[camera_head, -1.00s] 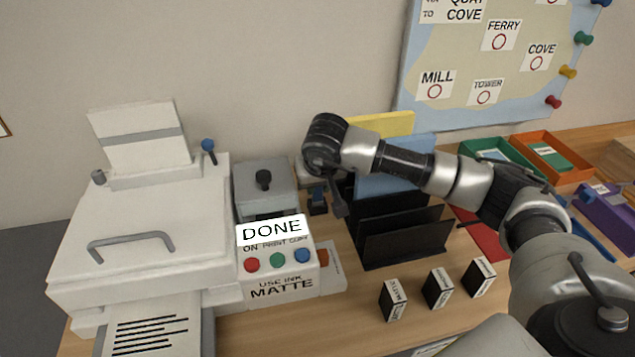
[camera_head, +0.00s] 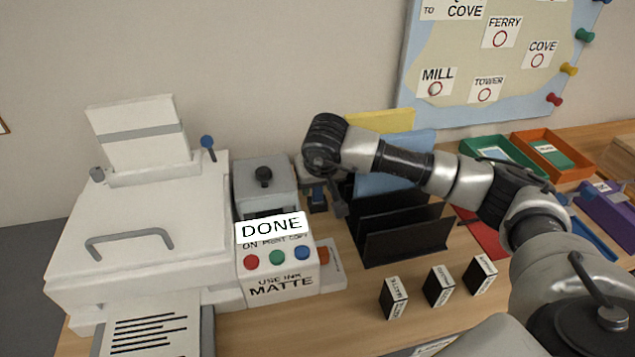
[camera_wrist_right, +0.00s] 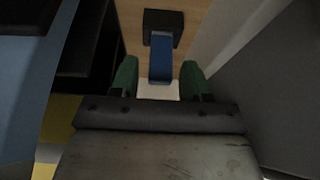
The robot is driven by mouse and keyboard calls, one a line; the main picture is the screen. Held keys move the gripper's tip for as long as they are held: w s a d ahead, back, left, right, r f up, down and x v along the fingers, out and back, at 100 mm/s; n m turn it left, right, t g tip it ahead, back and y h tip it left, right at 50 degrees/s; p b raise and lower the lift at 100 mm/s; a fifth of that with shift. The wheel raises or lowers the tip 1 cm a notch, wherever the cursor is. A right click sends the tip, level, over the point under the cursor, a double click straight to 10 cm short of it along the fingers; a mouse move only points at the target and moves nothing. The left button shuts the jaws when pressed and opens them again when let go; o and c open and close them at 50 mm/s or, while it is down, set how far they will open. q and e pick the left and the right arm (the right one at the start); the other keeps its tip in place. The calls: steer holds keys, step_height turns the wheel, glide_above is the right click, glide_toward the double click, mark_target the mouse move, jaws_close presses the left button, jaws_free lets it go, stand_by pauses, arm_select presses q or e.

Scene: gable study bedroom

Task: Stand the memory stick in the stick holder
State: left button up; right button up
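The memory stick (camera_wrist_right: 160,58) is blue and shows upright in the small black stick holder (camera_wrist_right: 163,22) on the wooden desk. In the head view the blue stick (camera_head: 317,191) and holder (camera_head: 318,207) stand just right of the printer's grey box, below my right wrist. My right gripper (camera_wrist_right: 159,80) has its green fingertips apart, one on each side of the stick's near end, with gaps showing on both sides. In the head view my right gripper (camera_head: 318,176) is mostly hidden by its wrist. My left gripper is out of view.
A black file rack (camera_head: 405,235) with blue and yellow folders stands close on the right. The white printer (camera_head: 140,235) and its DONE panel (camera_head: 272,228) are on the left. Several small black ink boxes (camera_head: 438,287) stand in front.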

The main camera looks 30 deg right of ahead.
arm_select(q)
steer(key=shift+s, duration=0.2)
arm_select(e)
steer(key=shift+o, duration=0.3)
steer(key=shift+r, duration=0.1)
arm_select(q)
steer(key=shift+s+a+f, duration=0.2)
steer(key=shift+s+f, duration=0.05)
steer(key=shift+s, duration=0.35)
arm_select(e)
steer(key=v, duration=1)
steer(key=shift+r, duration=0.3)
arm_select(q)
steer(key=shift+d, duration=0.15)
arm_select(e)
steer(key=shift+s, duration=0.15)
